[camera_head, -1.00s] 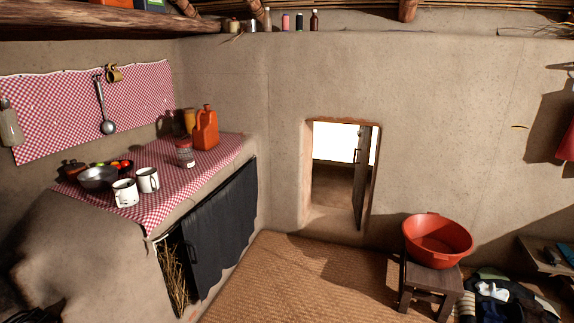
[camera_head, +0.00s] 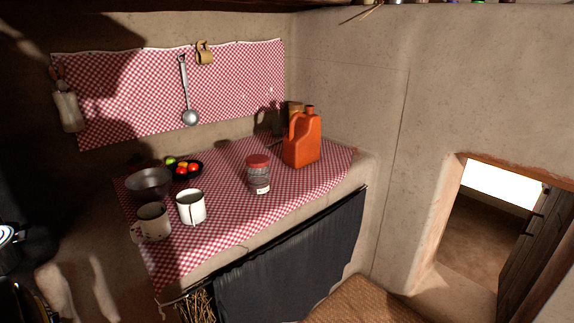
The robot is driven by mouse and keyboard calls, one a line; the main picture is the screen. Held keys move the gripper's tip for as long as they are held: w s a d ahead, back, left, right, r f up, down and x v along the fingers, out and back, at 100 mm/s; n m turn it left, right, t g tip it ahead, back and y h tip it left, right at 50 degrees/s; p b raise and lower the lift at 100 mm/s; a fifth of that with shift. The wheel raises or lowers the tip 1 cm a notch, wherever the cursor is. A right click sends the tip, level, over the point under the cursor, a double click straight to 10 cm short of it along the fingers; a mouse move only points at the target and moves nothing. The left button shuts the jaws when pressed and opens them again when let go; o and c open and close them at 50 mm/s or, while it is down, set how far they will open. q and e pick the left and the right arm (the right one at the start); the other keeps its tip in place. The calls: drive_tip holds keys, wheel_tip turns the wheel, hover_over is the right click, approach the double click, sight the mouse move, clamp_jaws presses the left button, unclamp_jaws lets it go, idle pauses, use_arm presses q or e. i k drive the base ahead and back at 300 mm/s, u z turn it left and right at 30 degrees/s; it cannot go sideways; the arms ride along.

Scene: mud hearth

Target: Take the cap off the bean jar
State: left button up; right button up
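A glass jar with a red cap (camera_head: 258,161) stands upright on the red-and-white checked cloth of the mud counter. Its clear body (camera_head: 259,180) carries a pale label low down; what is inside is too small to tell, so I take it as the bean jar. The cap sits on the jar's top. Neither of my grippers shows in the head view.
An orange jug (camera_head: 303,145) stands right of the jar, near the wall. Two enamel mugs (camera_head: 191,208) (camera_head: 153,221), a metal bowl (camera_head: 149,184) and a dark dish of fruit (camera_head: 184,171) are to its left. The checked cloth (camera_head: 228,232) in front is clear. An open doorway (camera_head: 488,215) is at right.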

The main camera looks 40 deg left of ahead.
sight(257, 178)
drive_tip(key=i, duration=2.05)
drive_tip(key=u, duration=1.2)
